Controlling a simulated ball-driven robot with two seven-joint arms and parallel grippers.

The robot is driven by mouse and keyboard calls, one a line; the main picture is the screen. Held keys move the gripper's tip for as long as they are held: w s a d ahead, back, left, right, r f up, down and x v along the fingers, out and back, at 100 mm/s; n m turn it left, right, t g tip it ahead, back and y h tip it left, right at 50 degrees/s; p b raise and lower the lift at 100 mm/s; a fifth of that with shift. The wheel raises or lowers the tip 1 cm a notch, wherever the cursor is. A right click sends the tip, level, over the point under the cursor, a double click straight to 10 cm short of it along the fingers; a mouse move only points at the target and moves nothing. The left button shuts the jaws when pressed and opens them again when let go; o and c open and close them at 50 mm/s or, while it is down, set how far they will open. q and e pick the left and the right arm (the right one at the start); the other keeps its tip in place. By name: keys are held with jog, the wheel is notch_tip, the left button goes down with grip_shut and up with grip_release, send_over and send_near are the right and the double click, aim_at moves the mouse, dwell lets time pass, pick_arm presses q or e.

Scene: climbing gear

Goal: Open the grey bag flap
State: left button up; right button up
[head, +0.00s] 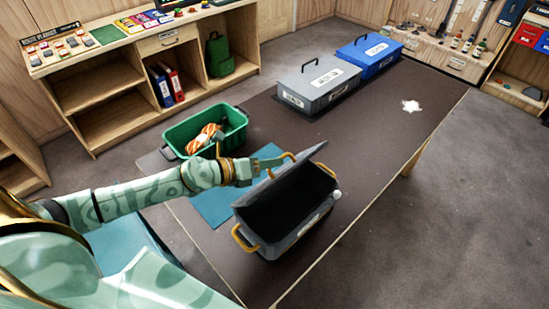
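The grey bag (303,224) stands on the dark table, a boxy shape with yellow end handles. Its grey flap (283,177) is raised and tilted up along the left side, so the dark inside shows. A yellow loop (285,157) shows at the flap's upper left side. My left gripper (262,168) is at this side of the flap, close to the loop. The fingers are too small and partly hidden to tell whether they are open, shut or holding the loop. My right gripper is not in view.
A green crate (178,137) holding coiled orange rope stands left of the bag. A blue mat (212,205) lies beside the bag. A grey case (318,86) and a blue case (369,56) stand farther back. White powder (411,106) lies on the otherwise clear right part of the table.

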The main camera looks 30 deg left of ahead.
pick_arm(q)
jog(key=shift+x, duration=0.9)
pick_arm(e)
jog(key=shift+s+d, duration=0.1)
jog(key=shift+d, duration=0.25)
pick_arm(q)
grip_shut()
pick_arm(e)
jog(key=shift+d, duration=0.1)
pick_arm(q)
jog(key=shift+f, duration=0.1)
